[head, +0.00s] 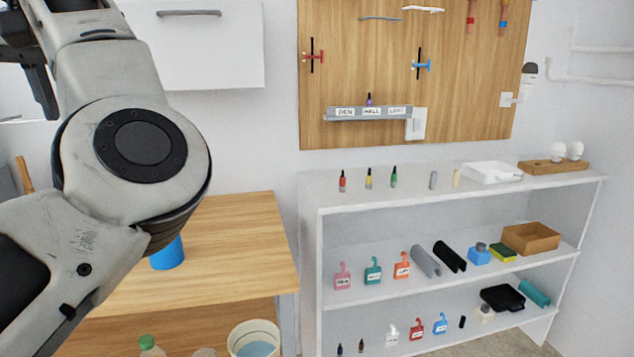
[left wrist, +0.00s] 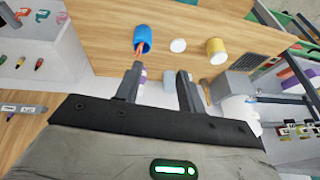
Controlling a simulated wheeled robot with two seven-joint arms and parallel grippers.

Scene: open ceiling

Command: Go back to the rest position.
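My left arm (head: 135,150) fills the left side of the head view, raised in front of the wooden table. Only a dark part of its gripper end shows at the upper left edge there. In the left wrist view my left gripper (left wrist: 160,72) has its two dark fingers apart, with a clear gap and nothing held between them. It is over the scene with the wooden table beyond its fingertips. My right gripper is in neither view.
A blue cup (head: 167,254) stands on the wooden table (head: 240,235), partly behind my arm. A white shelf (head: 310,225) with bottles and boxes stands at right, below a wooden pegboard (head: 345,75). The left wrist view shows a yellow cup (left wrist: 216,50) and a white round thing (left wrist: 178,45).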

